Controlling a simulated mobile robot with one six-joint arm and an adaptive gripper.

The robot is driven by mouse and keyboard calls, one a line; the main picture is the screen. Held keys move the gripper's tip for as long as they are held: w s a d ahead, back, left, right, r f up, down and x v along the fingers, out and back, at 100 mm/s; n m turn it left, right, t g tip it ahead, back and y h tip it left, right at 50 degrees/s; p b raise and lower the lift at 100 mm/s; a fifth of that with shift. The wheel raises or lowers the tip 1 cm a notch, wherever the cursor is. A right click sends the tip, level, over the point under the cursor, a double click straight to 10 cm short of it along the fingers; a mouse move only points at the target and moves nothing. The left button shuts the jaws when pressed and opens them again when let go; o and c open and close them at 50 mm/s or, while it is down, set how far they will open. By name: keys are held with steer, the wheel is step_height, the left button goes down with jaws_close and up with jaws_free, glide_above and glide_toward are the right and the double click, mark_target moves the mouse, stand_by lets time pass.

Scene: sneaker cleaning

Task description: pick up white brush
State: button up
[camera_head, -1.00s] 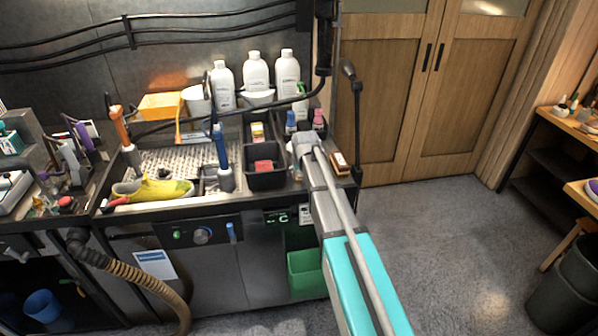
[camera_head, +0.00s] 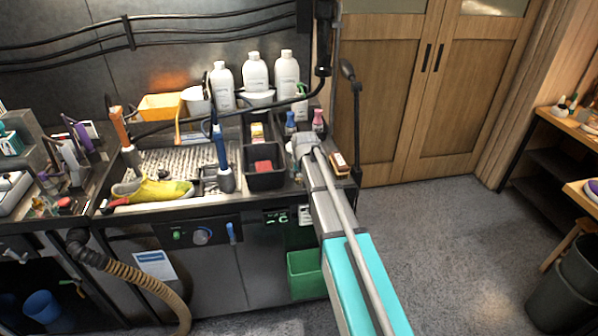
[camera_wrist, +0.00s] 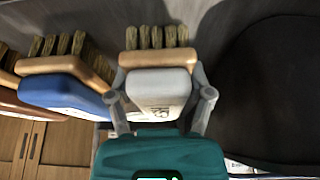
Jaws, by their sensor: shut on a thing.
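The white brush (camera_wrist: 158,82) has a white-topped wooden body and tan bristles. In the wrist view it sits between the two grey fingers of my gripper (camera_wrist: 161,96), which is shut on its white part. The bristles point to the top of that picture. I cannot tell whether the brush is clear of the surface. In the head view my gripper (camera_head: 303,148) is over the right end of the counter, and I cannot make out the white brush there.
A blue brush (camera_wrist: 65,92) lies close beside the white one, with a brown brush (camera_wrist: 8,85) beyond it. A black bin (camera_head: 265,179) stands left, with small bottles (camera_head: 318,120) behind.

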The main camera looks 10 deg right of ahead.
steer(key=shift+r, duration=0.15)
step_height(320, 180, up, 3)
steer(key=p, duration=0.3)
steer(key=s+d+r+p, duration=0.7)
steer(key=s+r+p, duration=0.2)
steer(key=s, duration=0.3)
steer(key=shift+d+r+p, duration=0.2)
steer(key=shift+r+p, duration=0.15)
steer(key=shift+p, duration=0.2)
steer(key=shift+f+b, duration=0.55)
steer(key=shift+a, duration=0.1)
stand_by(0.3)
